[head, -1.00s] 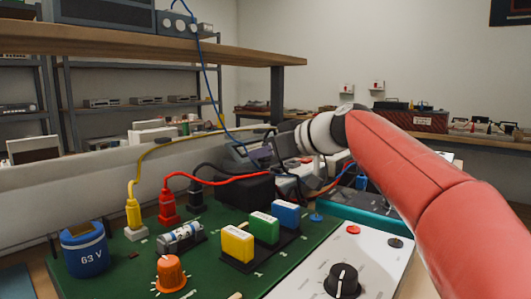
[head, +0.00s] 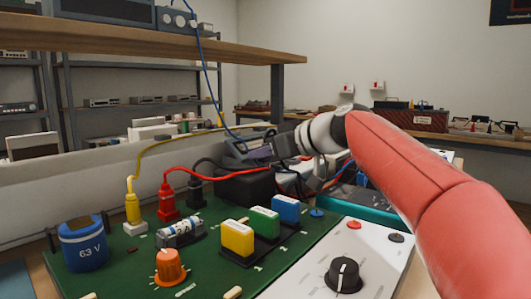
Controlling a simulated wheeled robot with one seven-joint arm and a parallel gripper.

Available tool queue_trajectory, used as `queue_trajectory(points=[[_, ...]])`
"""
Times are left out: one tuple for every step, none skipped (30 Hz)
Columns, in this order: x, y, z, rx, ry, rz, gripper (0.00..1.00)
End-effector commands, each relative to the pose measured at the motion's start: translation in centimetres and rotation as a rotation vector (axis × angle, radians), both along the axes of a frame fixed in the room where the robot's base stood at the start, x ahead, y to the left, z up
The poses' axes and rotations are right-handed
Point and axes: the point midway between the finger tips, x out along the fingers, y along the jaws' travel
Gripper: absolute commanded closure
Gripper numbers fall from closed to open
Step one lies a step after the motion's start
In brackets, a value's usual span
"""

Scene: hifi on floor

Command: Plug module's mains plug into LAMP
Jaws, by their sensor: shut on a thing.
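My gripper (head: 285,147) is at the end of the red and white arm, beyond the green board. It points left, above and behind the black box on the board. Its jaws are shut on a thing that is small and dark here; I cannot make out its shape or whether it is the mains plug. A grey device (head: 240,150) lies just left of the jaws, and I cannot tell whether they touch. No LAMP label is readable, so I cannot tell which socket is LAMP.
The green board (head: 120,262) carries a blue 63 V capacitor (head: 83,246), yellow (head: 132,208) and red (head: 168,204) plugs with cables, an orange knob (head: 170,267) and coloured blocks (head: 264,221). A black box (head: 243,185) stands behind them. A wooden shelf (head: 150,43) hangs overhead.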

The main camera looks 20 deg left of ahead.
Motion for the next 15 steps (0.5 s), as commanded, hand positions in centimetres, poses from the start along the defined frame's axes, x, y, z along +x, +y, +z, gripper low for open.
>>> queue_trajectory(points=[[0.01,0.0,-0.11,0.0,0.0,0.0,1.0],[0.01,0.0,-0.14,0.0,0.0,0.0,1.0],[0.01,-0.01,-0.19,0.0,0.0,0.0,1.0],[0.01,0.0,-0.22,0.0,0.0,0.0,1.0],[0.01,-0.01,-0.26,0.0,0.0,0.0,1.0],[0.01,-0.01,-0.3,0.0,0.0,0.0,1.0],[0.01,0.0,-0.33,0.0,0.0,0.0,1.0],[0.01,0.0,-0.36,0.0,0.0,0.0,1.0],[0.01,-0.01,-0.41,0.0,0.0,0.0,1.0],[0.01,0.0,-0.45,0.0,0.0,0.0,1.0],[0.01,-0.01,-0.48,0.0,0.0,0.0,1.0],[0.01,-0.01,-0.52,0.0,0.0,0.0,1.0],[0.01,-0.01,-0.57,0.0,0.0,0.0,1.0],[0.01,0.0,-0.59,0.0,0.0,0.0,1.0],[0.01,-0.01,-0.64,0.0,0.0,0.0,1.0]])
